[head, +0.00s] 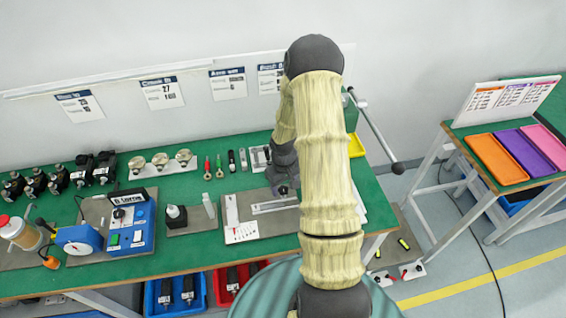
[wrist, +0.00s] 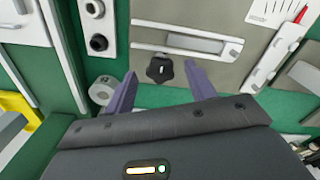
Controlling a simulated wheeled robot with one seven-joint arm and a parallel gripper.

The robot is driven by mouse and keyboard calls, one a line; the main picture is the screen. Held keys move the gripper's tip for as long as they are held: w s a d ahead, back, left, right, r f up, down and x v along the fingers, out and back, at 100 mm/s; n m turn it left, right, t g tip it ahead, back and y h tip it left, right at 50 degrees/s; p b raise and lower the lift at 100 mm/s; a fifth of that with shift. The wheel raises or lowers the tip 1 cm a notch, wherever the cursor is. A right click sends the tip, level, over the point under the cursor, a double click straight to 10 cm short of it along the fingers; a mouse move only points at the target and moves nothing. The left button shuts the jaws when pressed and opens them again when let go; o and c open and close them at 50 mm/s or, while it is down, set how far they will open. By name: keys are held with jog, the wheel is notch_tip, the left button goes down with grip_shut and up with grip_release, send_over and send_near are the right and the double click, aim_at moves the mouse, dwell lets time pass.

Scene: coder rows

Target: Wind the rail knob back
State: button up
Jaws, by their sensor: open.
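The rail knob (wrist: 159,69) is a black lobed knob with a pale mark at its centre. It sits just below one end of the slotted pale rail (wrist: 189,28) on a grey plate (wrist: 225,75) in the wrist view. My gripper (wrist: 160,76) is open, with one purple finger on each side of the knob and visible gaps to both. I cannot tell how deep the fingers reach around it.
A white card (head: 241,232) lies on the plate's front. A lever with a black ball (head: 397,168) sticks out at right. In the wrist view a grey roll (wrist: 103,90) lies near the left finger.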

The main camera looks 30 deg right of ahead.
aim_at(283, 190)
notch_tip(283, 190, up, 15)
jog(key=shift+a+b, duration=0.15)
jog(key=shift+b, duration=0.2)
dwell(0.4)
jog(key=s+a+r+t, duration=0.1)
jog(key=s+a+r, duration=0.2)
jog(key=s+a, duration=0.3)
jog(key=s+a+r+m+t, duration=0.1)
jog(key=s+a+r, duration=0.3)
jog(key=s+a, duration=0.2)
jog(key=shift+s+a+t, duration=0.15)
jog(key=shift+a+t, duration=0.15)
jog(key=shift+a, duration=0.15)
